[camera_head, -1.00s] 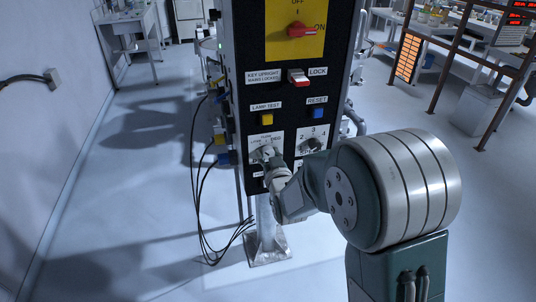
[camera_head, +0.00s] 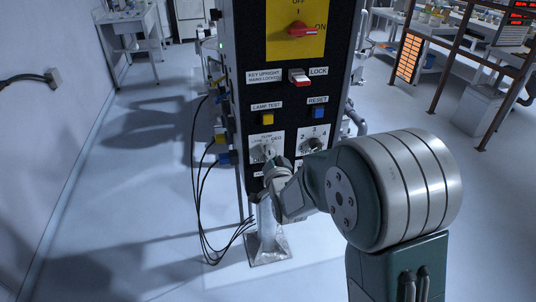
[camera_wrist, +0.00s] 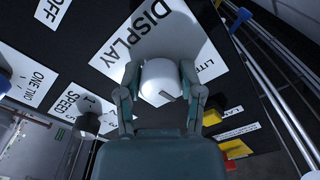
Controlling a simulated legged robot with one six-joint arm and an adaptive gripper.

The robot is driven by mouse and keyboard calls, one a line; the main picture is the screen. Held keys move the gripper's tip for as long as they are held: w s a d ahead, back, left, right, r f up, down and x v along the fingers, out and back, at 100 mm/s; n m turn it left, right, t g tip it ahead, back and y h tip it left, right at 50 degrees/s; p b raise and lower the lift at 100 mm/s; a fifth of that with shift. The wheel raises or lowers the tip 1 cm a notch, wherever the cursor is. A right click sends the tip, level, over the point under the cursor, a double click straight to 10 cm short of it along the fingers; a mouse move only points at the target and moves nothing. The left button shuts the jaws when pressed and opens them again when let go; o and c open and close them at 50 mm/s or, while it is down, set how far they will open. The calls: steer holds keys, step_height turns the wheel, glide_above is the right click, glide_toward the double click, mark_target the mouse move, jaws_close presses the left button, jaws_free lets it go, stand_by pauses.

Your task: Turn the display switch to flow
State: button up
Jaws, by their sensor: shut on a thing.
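The display switch is a pale round knob (camera_wrist: 160,76) on a white plate marked DISPLAY (camera_wrist: 140,27) in the wrist view. A dark notch shows on the knob's near edge. In the head view its plate (camera_head: 279,137) is low on the left of the black panel, with small lettering that seems to read FLOW at the top. My gripper (camera_wrist: 160,92) is shut on the knob, one finger on each side. In the head view my gripper (camera_head: 273,166) reaches the plate from below and partly hides the knob. The knob's exact pointing direction is hard to tell.
The speed knob (camera_head: 314,145) is just right of it. Above are a yellow lamp test button (camera_head: 267,118), a blue reset button (camera_head: 318,112), a red-and-white key switch (camera_head: 299,77) and a red rotary handle (camera_head: 301,30). Black cables (camera_head: 200,190) hang at the left.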

steer(key=shift+m, duration=0.6)
steer(key=o, duration=1.1)
steer(key=shift+w, duration=0.1)
steer(key=shift+o, duration=0.2)
steer(key=v, duration=1.2)
